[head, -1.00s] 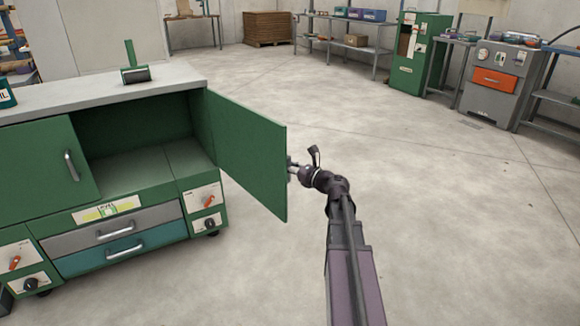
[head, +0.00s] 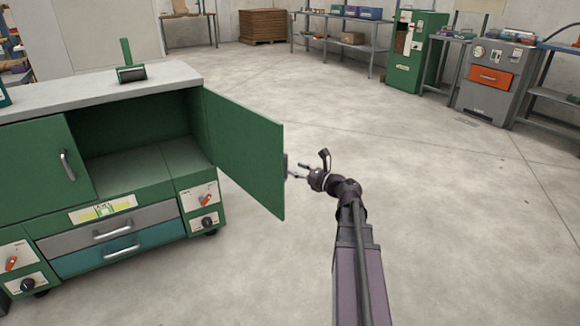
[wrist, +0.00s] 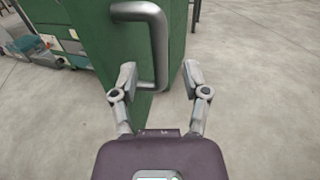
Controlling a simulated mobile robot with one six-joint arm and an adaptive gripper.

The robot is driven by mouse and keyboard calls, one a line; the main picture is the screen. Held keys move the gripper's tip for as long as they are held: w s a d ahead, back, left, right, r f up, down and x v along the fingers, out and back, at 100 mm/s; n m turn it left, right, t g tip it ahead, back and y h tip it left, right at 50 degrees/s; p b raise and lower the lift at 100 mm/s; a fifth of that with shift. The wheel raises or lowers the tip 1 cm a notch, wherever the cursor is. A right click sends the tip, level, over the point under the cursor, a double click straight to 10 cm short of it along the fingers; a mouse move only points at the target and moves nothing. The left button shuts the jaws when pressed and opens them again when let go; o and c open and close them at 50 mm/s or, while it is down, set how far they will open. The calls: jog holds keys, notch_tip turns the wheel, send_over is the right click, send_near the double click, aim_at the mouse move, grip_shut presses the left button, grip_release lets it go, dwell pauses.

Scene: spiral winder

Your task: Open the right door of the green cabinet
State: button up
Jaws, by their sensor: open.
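The right door (head: 244,155) of the green cabinet (head: 205,190) stands wide open, swung outward, so the empty inside (head: 130,160) shows in the head view. My gripper (head: 296,173) is just to the right of the door's outer face, near its free edge. In the wrist view, the door handle (wrist: 160,50), a grey bar, is ahead of my gripper (wrist: 158,80). My gripper's two fingers are spread apart and hold nothing. The handle's lower end is close to the fingertips; I cannot tell whether it still lies partly between them.
The left door (head: 40,165) of the cabinet is shut. Below are a grey drawer (head: 75,240) and a teal drawer (head: 85,262). A green-handled tool (head: 130,75) stands on the top. The concrete floor (head: 430,200) on the right is clear.

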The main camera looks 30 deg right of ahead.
jog(key=v, duration=0.7)
jog(key=shift+w, duration=0.2)
dwell(0.6)
